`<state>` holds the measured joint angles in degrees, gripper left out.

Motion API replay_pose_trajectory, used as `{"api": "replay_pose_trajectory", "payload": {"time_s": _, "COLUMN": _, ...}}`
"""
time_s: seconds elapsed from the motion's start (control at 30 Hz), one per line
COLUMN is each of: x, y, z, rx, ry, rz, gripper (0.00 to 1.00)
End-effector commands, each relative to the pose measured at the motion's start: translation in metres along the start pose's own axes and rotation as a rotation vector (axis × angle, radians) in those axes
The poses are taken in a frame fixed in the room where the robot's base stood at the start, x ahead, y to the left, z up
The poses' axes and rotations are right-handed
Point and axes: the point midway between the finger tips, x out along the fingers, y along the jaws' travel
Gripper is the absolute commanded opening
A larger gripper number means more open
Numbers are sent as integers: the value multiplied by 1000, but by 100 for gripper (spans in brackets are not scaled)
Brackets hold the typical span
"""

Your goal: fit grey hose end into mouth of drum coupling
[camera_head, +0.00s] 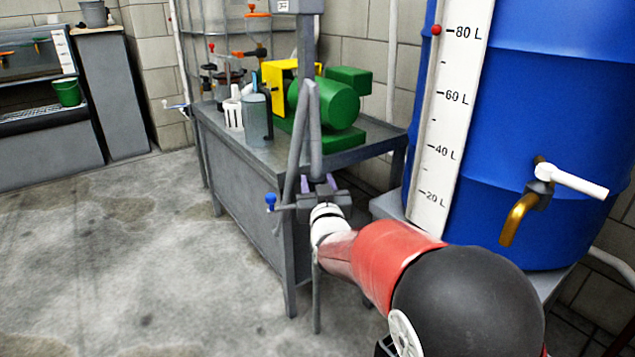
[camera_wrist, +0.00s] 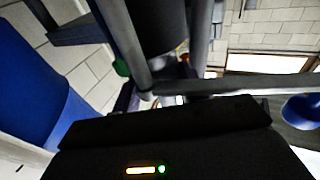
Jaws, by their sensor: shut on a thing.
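My gripper (camera_head: 318,184) is shut on a grey hose (camera_head: 315,135) in front of the metal bench. The hose rises from the jaws, bends over at the top and hangs down on the left. Grey tube lengths (camera_wrist: 125,45) also cross the wrist view close to the camera. The jaws' contact with the hose is small and partly hidden. The blue drum (camera_head: 555,90) stands at the right with a brass tap (camera_head: 518,220) low on its side, apart from my gripper. I cannot make out the coupling's mouth.
The bench (camera_head: 245,185) carries a green motor (camera_head: 325,105), a yellow guard (camera_head: 278,88) and a jug (camera_head: 256,118). A white level scale (camera_head: 450,110) stands against the drum. The floor at left is clear.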

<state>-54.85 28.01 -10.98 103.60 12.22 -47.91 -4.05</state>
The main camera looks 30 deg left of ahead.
Motion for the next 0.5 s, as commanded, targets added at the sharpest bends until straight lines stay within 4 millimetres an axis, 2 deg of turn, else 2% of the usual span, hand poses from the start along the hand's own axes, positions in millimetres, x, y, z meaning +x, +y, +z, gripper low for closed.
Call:
{"api": "replay_pose_trajectory", "payload": {"time_s": 0.3, "x": -1, "y": 0, "z": 8, "rx": 0, "ry": 2, "rz": 0, "gripper": 6}}
{"api": "replay_pose_trajectory", "payload": {"time_s": 0.33, "x": -1, "y": 0, "z": 8, "rx": 0, "ry": 2, "rz": 0, "gripper": 44}}
{"api": "replay_pose_trajectory", "payload": {"time_s": 0.5, "x": -1, "y": 0, "z": 9, "rx": -1, "ry": -1, "rz": -1, "gripper": 66}}
